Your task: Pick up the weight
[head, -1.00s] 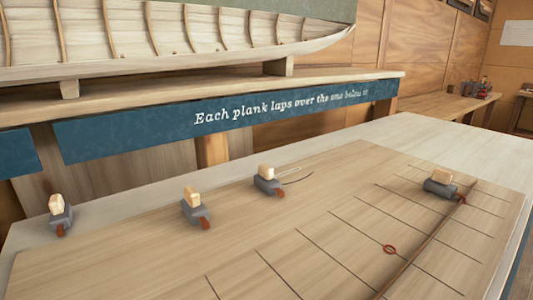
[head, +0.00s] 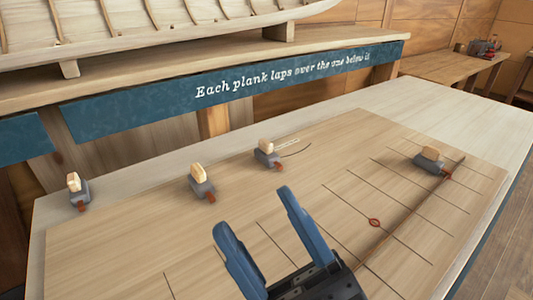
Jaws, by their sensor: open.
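One weight (head: 78,192) is at the far left, one weight (head: 201,183) left of centre, one weight (head: 267,154) near the board's back edge, and one weight (head: 431,160) at the right on the drawn lines. Which one the task means cannot be told. My gripper (head: 257,216) is open and empty, its two blue fingers apart. It is in front of the middle weights and appears to touch none.
The board (head: 150,246) lies on a pale table (head: 415,104). Behind stand a blue lettered panel (head: 150,111) and a boat hull (head: 130,30). The board's middle is clear.

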